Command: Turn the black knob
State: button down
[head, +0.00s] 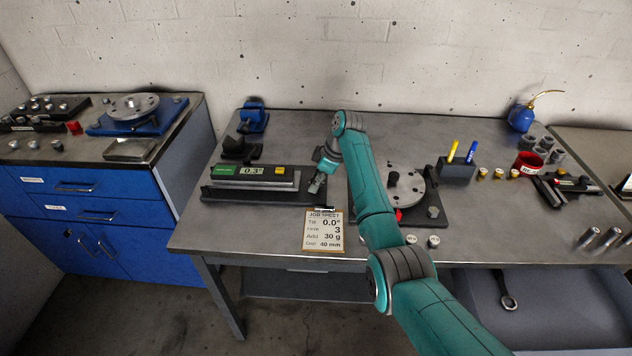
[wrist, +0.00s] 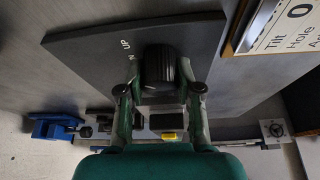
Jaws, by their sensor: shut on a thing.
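The black knob (wrist: 158,66) is ribbed and stands on a dark base plate (wrist: 95,48) with white "UP" lettering. My gripper (wrist: 159,90) has one finger on each side of the knob and is shut on it. In the head view my gripper (head: 317,184) is at the right end of the base plate (head: 222,195); it hides most of the knob there. A long level-like instrument (head: 255,176) with a green label, a small display and a yellow part lies along the same plate.
A job sheet on a clipboard (head: 323,231) lies in front of the plate. A rotor disc (head: 405,185) on a dark base is to the right, partly behind my arm. A blue clamp-like tool (head: 252,116) stands behind. A pen holder (head: 456,170) is farther right.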

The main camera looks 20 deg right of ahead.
dwell(0.3)
jog(key=c, duration=0.8)
grip_release()
jog(key=shift+o, duration=0.2)
jog(key=v, duration=1.2)
jog(key=shift+d, duration=0.1)
